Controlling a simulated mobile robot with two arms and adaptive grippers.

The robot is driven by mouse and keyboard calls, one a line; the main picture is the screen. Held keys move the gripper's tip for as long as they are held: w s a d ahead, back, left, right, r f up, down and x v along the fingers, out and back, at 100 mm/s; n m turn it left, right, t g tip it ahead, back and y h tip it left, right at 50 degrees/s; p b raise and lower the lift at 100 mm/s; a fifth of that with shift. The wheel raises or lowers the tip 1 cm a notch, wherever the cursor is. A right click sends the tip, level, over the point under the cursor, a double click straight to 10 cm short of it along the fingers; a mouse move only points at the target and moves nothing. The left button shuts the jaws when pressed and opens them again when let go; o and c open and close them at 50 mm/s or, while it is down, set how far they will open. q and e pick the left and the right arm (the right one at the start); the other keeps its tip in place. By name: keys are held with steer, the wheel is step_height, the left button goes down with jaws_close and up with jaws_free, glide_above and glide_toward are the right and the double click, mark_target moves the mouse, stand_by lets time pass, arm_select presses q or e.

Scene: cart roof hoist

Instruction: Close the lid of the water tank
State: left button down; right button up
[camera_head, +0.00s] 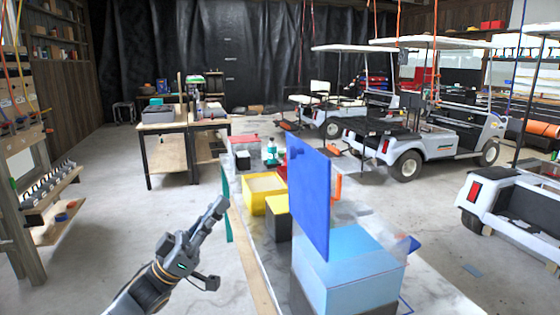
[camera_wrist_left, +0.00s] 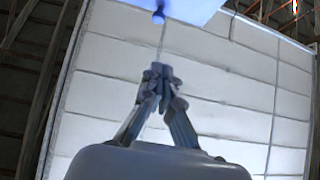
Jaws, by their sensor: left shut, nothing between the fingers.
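The water tank (camera_head: 352,285) is a light blue, see-through box at the front of the work table. Its lid (camera_head: 308,195) is a flat blue panel standing upright at the tank's back left edge, so the tank is open. My left gripper (camera_head: 220,207) is left of the lid, beyond the table's left edge, apart from lid and tank. Its fingers are together and empty; they also show shut in the left wrist view (camera_wrist_left: 158,75). A pale blue surface (camera_wrist_left: 190,8) with a small dark blue knob shows above them there; I cannot tell what it is. My right gripper is not in view.
A yellow bin (camera_head: 255,203) and a dark box with a yellow top (camera_head: 278,222) stand behind and left of the lid. A thin teal upright piece (camera_head: 227,210) is close by my left fingertips. Golf carts stand at right. Floor left of the table is clear.

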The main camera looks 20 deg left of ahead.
arm_select(q)
steer(key=d+f+p+x, duration=0.1)
steer(key=p+x, duration=0.4)
steer(key=x, duration=0.8)
steer(key=shift+d+m+g+h, duration=0.3)
steer(key=shift+d+g, duration=0.1)
steer(key=shift+d, duration=0.2)
steer(key=shift+w, duration=0.1)
